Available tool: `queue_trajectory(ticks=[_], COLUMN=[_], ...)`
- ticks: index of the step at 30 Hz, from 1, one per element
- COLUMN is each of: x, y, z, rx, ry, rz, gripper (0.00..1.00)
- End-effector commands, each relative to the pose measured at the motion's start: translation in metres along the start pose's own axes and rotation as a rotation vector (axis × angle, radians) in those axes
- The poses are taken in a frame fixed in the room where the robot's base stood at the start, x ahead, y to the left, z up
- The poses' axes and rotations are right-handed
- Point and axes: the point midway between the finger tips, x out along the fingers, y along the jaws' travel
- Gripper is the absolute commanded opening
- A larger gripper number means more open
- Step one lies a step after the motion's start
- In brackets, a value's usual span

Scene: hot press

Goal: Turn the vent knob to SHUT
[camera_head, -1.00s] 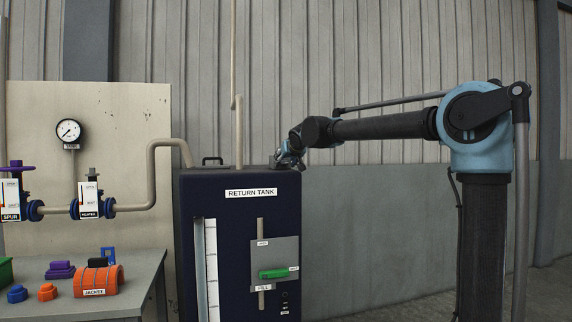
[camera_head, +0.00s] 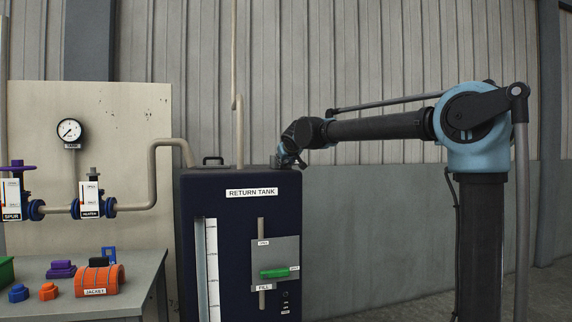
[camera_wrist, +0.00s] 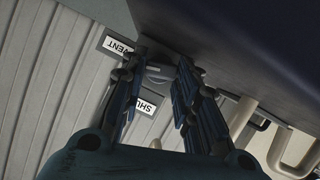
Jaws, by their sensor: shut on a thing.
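My gripper (camera_head: 287,162) is at the top right corner of the dark blue return tank (camera_head: 203,190). In the wrist view its two blue fingers (camera_wrist: 160,85) stand on either side of a small grey knob (camera_wrist: 157,72), gripping it. A label reading VENT (camera_wrist: 121,47) is beside the knob, and a partly covered label reading SHU (camera_wrist: 146,105) lies near the fingers. The fingers hide part of the knob, so its exact setting cannot be told. The knob cannot be made out in the head view.
A green-handled FILL lever (camera_head: 275,272) is on the tank's front. A black handle (camera_head: 213,160) and a pale pipe (camera_head: 239,135) rise from its top. A bench (camera_head: 150,275) with an orange jacket piece (camera_head: 98,280) stands at left. Free room lies right of the tank.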

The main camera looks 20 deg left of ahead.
Motion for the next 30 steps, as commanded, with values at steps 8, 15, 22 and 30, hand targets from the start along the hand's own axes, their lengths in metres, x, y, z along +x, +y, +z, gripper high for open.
queue_trajectory(ticks=[8,15,22,30], x=[0.0,0.0,-0.005,-0.043], y=[0.001,0.001,0.0,0.0], z=[0.001,0.0,0.0,0.001], rx=[0.001,0.002,0.002,0.001], ry=[-0.002,-0.001,-0.001,0.0], rz=[0.002,0.0,0.0,-0.002], gripper=[0.44,0.49,0.49,0.49])
